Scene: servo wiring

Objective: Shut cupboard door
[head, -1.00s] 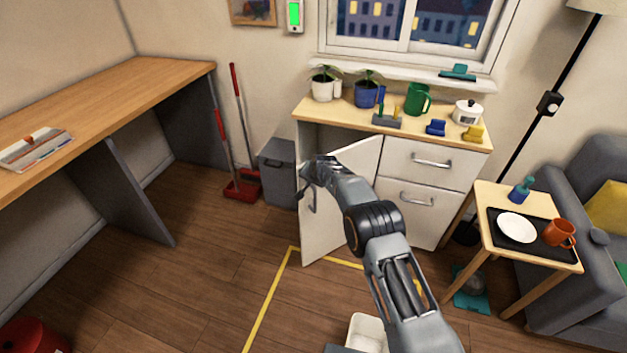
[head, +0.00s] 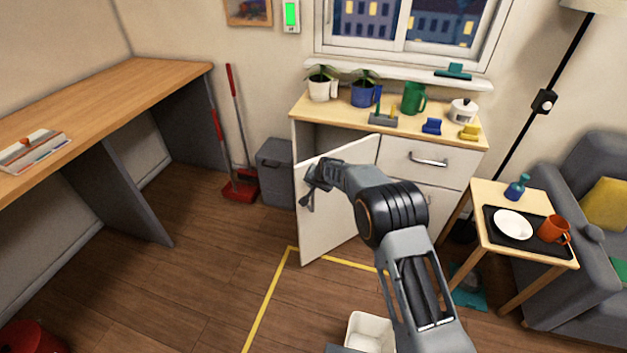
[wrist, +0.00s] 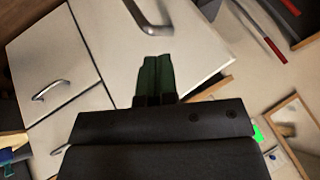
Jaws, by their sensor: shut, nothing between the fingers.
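The white cupboard door (head: 330,225) stands ajar at the left of the low cabinet (head: 425,195), with the dark inside showing above it. My gripper (head: 309,193) is at the outer face of the door, near its free left edge and its handle. In the wrist view the two dark green fingers of my gripper (wrist: 154,75) are together with nothing between them. The door panel (wrist: 195,60) lies in front of them and the metal door handle (wrist: 148,18) is just beyond the fingertips. I cannot tell whether the fingers touch the door.
A grey bin (head: 275,172) and a red dustpan (head: 240,188) stand left of the cabinet. A side table (head: 490,197) with a tray is at the right. Pots, a green mug (head: 413,98) and small items stand on the cabinet.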

